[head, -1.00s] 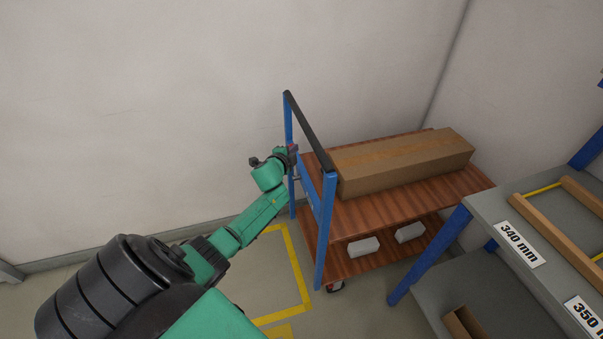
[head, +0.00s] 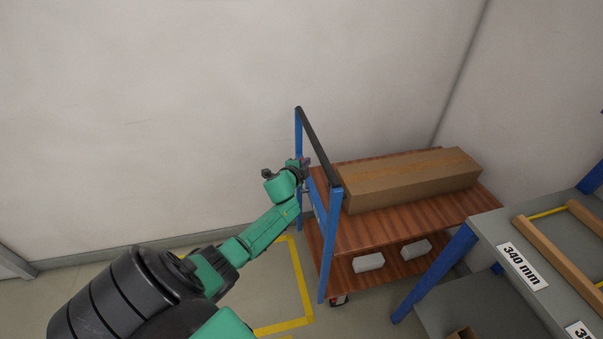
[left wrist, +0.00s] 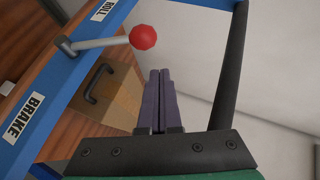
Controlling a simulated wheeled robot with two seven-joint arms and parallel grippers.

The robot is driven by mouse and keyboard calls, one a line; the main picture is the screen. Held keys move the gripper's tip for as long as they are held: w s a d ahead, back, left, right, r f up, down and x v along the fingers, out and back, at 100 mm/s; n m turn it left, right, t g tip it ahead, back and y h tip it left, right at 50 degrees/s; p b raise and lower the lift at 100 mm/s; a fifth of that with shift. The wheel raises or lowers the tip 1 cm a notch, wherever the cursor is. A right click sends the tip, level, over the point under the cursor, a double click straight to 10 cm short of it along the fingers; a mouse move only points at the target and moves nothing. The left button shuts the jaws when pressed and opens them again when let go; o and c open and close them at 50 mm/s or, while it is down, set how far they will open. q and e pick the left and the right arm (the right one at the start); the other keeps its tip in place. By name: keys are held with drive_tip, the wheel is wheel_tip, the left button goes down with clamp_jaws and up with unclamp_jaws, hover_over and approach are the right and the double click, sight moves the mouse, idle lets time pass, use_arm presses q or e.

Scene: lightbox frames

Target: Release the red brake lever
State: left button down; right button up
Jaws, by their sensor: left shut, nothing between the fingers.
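The brake lever shows in the left wrist view as a grey rod (left wrist: 95,43) with a red ball knob (left wrist: 143,37) at its end. It is mounted on the blue trolley frame (left wrist: 62,76), between a BRAKE label (left wrist: 22,118) and a ROLL label (left wrist: 103,10). The rod points sideways from the frame. My left gripper (left wrist: 160,72) is shut and empty; its fingertips appear just below the knob in that view. Whether they touch it I cannot tell. In the head view my left gripper (head: 303,164) is at the trolley's handle end, where the lever is hardly visible. My right gripper is out of view.
The trolley's black handle bar (head: 319,146) stands close to my gripper. A long cardboard box (head: 410,182) lies on the trolley's upper shelf; white blocks (head: 369,262) sit below. A grey rack (head: 490,232) stands at right. Yellow-marked floor (head: 303,285) left of the trolley is open.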

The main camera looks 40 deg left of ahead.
use_arm(q)
drive_tip(key=r+p+v, duration=0.1)
drive_tip(key=v, duration=0.9)
drive_tip(key=shift+r, duration=0.45)
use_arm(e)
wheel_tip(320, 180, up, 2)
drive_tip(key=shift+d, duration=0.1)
use_arm(q)
drive_tip(key=shift+w, duration=0.1)
